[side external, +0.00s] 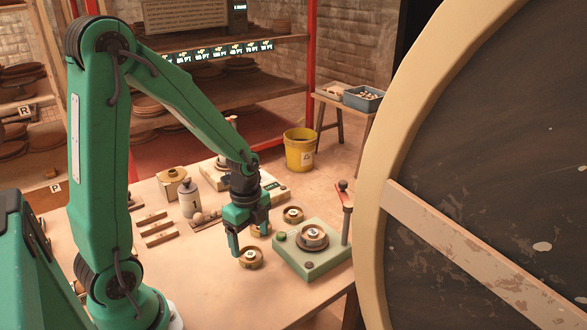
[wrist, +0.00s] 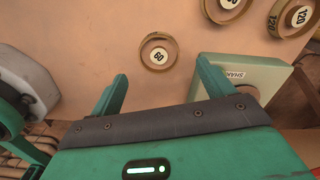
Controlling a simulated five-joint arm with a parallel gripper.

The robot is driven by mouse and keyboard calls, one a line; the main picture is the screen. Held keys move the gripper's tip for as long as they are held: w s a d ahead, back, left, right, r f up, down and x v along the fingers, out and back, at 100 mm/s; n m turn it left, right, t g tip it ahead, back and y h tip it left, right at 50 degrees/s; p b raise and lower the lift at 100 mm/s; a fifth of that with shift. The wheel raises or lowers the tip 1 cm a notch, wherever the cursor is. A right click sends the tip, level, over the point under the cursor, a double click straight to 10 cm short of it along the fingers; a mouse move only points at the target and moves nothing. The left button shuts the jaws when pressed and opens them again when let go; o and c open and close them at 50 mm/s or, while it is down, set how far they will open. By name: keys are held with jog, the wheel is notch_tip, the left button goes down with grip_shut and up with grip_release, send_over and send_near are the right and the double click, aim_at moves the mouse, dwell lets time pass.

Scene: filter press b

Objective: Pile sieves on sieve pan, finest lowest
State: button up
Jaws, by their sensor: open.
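My gripper (side external: 250,243) points down, open and empty, over a small brass sieve (side external: 250,257) on the table. In the wrist view this sieve (wrist: 158,52) lies just beyond and between my fingertips (wrist: 161,72); its label seems to read 60 or 80. A second sieve (side external: 261,231) is partly hidden behind my gripper. A third sieve (side external: 292,215) stands farther back; the wrist view shows a sieve (wrist: 293,17) labelled 120. The pan (side external: 312,242) sits on the green shaker (side external: 310,263) with a brass ring and pale label on top; whether a sieve is in it I cannot tell.
A grey bottle (side external: 189,200), wooden strips (side external: 155,228) and a second device (side external: 270,187) lie farther back. A big round frame (side external: 385,140) fills the right. Bare table lies in front of the sieves.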

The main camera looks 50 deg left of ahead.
aim_at(251, 254)
jog(key=shift+f, duration=0.15)
jog(key=shift+a+f, duration=0.1)
jog(key=shift+f, duration=2.45)
jog(key=shift+c, duration=0.2)
jog(key=c, duration=1.1)
